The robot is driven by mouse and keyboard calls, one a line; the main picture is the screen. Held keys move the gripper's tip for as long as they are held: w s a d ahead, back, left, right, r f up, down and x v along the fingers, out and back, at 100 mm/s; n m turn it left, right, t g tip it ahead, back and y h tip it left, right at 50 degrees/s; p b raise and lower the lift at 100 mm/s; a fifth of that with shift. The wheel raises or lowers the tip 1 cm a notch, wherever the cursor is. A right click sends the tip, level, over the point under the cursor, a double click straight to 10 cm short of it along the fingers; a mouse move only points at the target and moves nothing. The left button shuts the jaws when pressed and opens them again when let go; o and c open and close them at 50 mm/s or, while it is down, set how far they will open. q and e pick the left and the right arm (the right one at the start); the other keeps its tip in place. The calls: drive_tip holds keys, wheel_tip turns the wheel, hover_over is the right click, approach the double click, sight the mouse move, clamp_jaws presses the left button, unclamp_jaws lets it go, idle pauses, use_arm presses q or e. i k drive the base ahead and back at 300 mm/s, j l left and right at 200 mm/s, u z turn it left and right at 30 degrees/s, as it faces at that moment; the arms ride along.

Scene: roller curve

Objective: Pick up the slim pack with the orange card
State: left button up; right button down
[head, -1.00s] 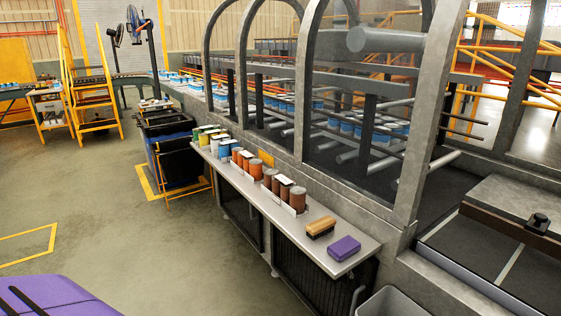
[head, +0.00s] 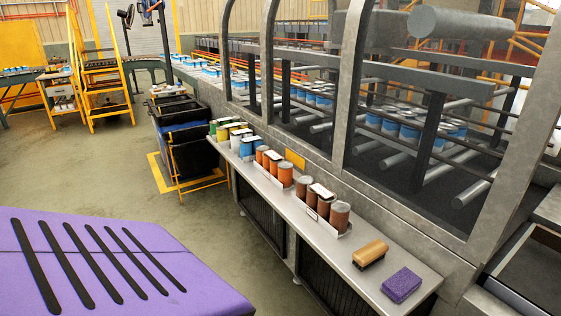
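Neither of my grippers is in the head view. Several small packs of cans stand in a row on a narrow metal shelf (head: 385,262) along the machine. An orange can pack (head: 273,165) is mid-row, with white pieces among its cans. A flat orange-yellow card (head: 295,158) shows upright just behind it, against the machine wall. A brown can pack (head: 322,205) sits nearer, and blue (head: 247,146) and green (head: 221,132) packs sit farther back. Which pack is the slim one is too small to tell.
A wooden brush (head: 370,252) and a purple block (head: 402,285) lie at the shelf's near end. A dark bin (head: 188,150) on an orange frame stands at the far end. Grey uprights (head: 345,95) rise behind the shelf. Open floor (head: 95,170) lies to the left.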

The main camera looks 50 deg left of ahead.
sight(272, 164)
drive_tip(key=i+j, duration=0.15)
drive_tip(key=j, duration=0.5)
drive_tip(key=i+j+z, duration=0.1)
drive_tip(key=j, duration=0.5)
drive_tip(key=i+j, duration=0.15)
drive_tip(key=j, duration=0.5)
drive_tip(key=i+j+z, duration=0.15)
drive_tip(key=j, duration=0.45)
drive_tip(key=i+j, duration=0.1)
drive_tip(key=j, duration=0.55)
